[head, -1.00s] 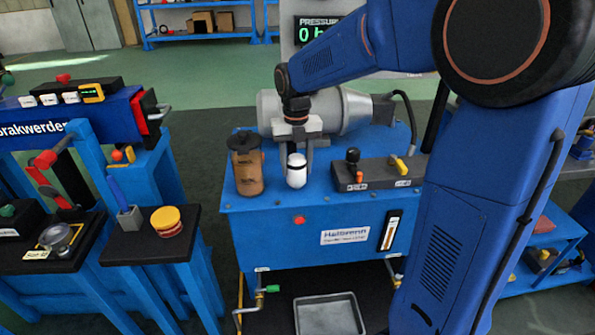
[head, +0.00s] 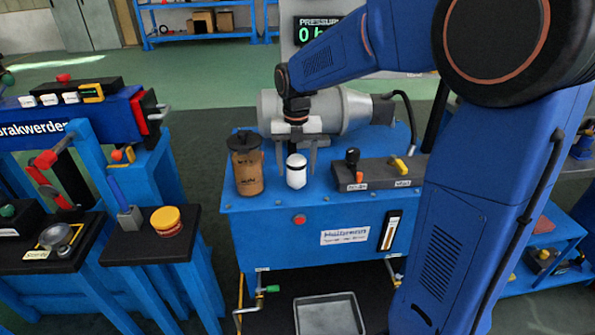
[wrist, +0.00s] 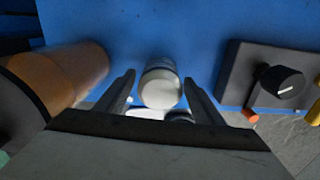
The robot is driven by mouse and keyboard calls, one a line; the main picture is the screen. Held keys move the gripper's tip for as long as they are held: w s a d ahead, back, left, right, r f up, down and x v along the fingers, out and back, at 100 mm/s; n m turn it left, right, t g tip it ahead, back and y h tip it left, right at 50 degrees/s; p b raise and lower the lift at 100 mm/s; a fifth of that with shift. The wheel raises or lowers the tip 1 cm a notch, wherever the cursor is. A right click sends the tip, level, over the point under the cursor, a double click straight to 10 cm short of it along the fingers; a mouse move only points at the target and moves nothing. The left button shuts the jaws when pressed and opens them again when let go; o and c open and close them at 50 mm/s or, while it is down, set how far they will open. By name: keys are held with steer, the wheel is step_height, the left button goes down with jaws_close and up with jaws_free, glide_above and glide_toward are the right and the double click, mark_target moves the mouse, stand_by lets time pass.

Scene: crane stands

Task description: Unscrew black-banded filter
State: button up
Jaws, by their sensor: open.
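The black-banded filter (head: 296,172) is a small white upright canister with a dark band, at the front of the blue cabinet. It also shows in the wrist view (wrist: 161,86), with its pale rounded end between the fingers. My gripper (head: 296,154) points down just above and behind the filter in the head view. Its fingers (wrist: 160,78) are open, one on each side of the filter, with a gap on both sides. I cannot tell how far down the fingers reach along the filter. The filter's lower mount is hidden.
A brown canister (head: 246,164) stands close left of the filter. A dark control block (head: 378,173) with a black knob and yellow lever is to the right. A grey motor (head: 345,110) lies behind. A grey tray (head: 328,312) is below.

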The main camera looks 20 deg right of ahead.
steer(key=m, duration=0.7)
steer(key=shift+m, duration=0.3)
steer(key=m, duration=0.3)
steer(key=shift+m, duration=0.3)
steer(key=m, duration=0.3)
steer(key=shift+m, duration=0.4)
steer(key=m, duration=0.3)
steer(key=shift+m, duration=0.4)
steer(key=m, duration=0.3)
steer(key=shift+m, duration=3.7)
steer(key=c, duration=1.2)
